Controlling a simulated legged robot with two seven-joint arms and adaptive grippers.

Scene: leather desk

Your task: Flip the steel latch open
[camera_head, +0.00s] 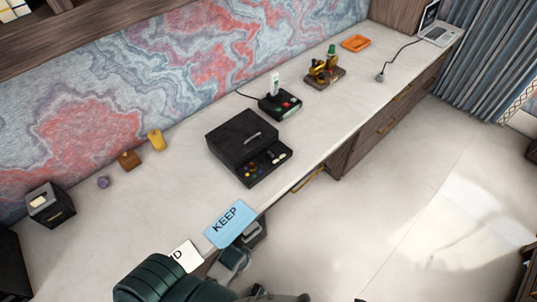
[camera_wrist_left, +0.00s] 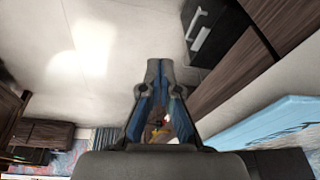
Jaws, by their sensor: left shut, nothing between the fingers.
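A black box (camera_head: 240,138) stands on the desk in the head view, with a silver bar (camera_head: 254,136) on its lid. I cannot tell whether this bar is the steel latch; no other clear latch shows. A front tray (camera_head: 265,166) of the box holds small items. My left gripper (camera_head: 256,234) is low at the desk's front edge, beside the blue KEEP card and well apart from the box. In the left wrist view its fingers (camera_wrist_left: 158,66) meet at the tips, empty. My right gripper is not seen.
A blue KEEP card (camera_head: 231,224) and a white card (camera_head: 182,256) lie near the front edge. A black button box (camera_head: 280,106), a brass device (camera_head: 325,72) and an orange tray (camera_head: 355,43) stand farther right. Small blocks lie left. The desk between them is clear.

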